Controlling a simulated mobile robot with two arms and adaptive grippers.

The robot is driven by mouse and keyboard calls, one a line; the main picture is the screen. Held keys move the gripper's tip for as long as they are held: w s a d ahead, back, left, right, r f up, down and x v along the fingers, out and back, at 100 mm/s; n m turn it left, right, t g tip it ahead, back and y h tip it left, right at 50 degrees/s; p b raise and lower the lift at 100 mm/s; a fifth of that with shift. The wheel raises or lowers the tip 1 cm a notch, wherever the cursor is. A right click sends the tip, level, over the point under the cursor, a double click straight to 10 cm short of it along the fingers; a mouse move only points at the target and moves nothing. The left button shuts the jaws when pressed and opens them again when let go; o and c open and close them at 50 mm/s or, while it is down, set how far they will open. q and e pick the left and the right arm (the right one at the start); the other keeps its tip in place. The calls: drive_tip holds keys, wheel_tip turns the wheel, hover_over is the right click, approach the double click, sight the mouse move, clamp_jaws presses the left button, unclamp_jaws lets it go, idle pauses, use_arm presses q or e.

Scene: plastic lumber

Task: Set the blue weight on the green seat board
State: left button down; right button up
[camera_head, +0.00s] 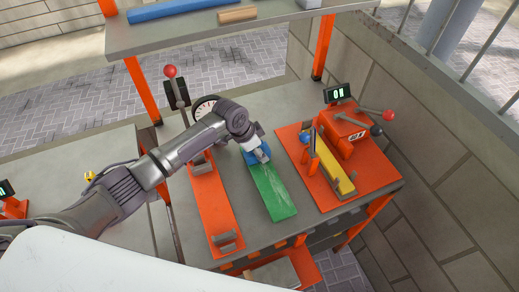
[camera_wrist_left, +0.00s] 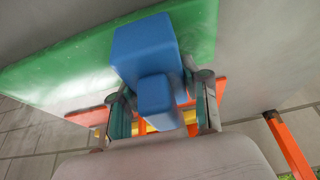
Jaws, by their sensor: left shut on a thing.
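The green seat board (camera_head: 272,194) lies flat on the grey workbench; it also fills much of the upper wrist view (camera_wrist_left: 60,72). The blue weight (camera_head: 250,158) is at the board's far end, partly hidden by my left gripper (camera_head: 262,153). In the left wrist view the weight (camera_wrist_left: 145,48) shows a large block and a smaller block, the smaller one between the two fingers. My left gripper is shut on it. I cannot tell whether the weight touches the board or hangs just above it. My right gripper is not in view.
An orange plate (camera_head: 213,205) with grey brackets lies left of the green board. Right of it stands an orange machine (camera_head: 340,135) with a yellow bar (camera_head: 335,170), levers and a display. A dial gauge (camera_head: 205,107) stands behind. A shelf (camera_head: 180,31) overhangs the back.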

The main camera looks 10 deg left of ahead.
use_arm(q)
drive_tip(key=shift+w+r, duration=0.1)
drive_tip(key=shift+w, duration=0.05)
drive_tip(key=c, duration=0.6)
unclamp_jaws()
drive_tip(key=shift+o, duration=0.7)
drive_tip(key=shift+o, duration=1.1)
drive_tip(key=shift+s+f, duration=0.25)
drive_tip(key=shift+f, duration=0.05)
drive_tip(key=shift+o, duration=0.9)
drive_tip(key=shift+r, duration=0.15)
drive_tip(key=shift+r, duration=0.1)
